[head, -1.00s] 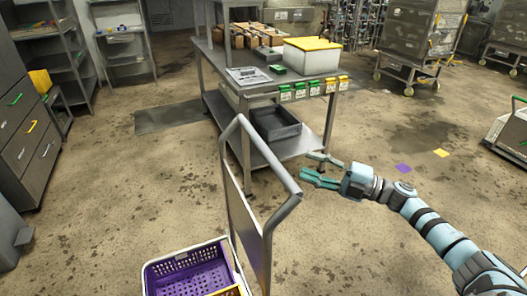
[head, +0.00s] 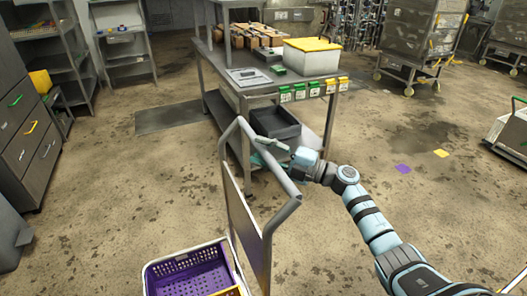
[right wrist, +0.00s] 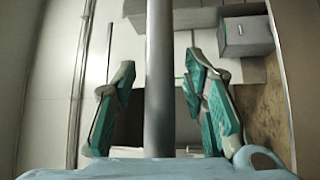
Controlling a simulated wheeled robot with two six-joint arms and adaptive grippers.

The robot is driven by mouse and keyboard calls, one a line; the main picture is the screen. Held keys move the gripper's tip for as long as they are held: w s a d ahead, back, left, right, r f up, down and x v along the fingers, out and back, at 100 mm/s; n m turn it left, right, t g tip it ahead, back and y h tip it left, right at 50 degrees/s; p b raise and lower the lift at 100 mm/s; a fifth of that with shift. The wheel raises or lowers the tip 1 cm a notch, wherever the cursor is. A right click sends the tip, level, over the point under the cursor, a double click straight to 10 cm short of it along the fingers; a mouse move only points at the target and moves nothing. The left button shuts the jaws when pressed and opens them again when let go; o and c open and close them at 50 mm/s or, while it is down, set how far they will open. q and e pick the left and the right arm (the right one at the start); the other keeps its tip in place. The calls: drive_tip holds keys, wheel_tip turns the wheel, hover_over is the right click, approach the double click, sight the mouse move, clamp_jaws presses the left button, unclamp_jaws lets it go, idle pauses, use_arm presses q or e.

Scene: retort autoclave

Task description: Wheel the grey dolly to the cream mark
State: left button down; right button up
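The grey dolly's handle (head: 272,172) stands in the front middle of the head view, above a purple basket (head: 190,272). My right gripper (head: 256,149) is at the upper bar of this handle, with its fingers on either side. In the right wrist view the grey bar (right wrist: 159,80) runs between the two green-padded fingers, with a gap on each side. The right gripper is open. No clearly cream mark shows; a purple mark (head: 403,169) and a yellow mark (head: 441,153) lie on the floor to the right. My left gripper is out of view.
A steel workbench (head: 222,60) with a dark tray (head: 275,123) on its lower shelf stands just beyond the handle. Grey drawers (head: 25,130) stand at the left. Wheeled racks (head: 425,40) stand at the back right. The floor to the right is largely clear.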

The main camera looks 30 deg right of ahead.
clamp_jaws()
drive_tip(key=a+p, duration=0.2)
drive_tip(key=a, duration=0.2)
drive_tip(key=shift+w+a, duration=0.15)
drive_tip(key=shift+o, duration=0.7)
unclamp_jaws()
drive_tip(key=shift+d, duration=0.35)
drive_tip(key=v, duration=1.2)
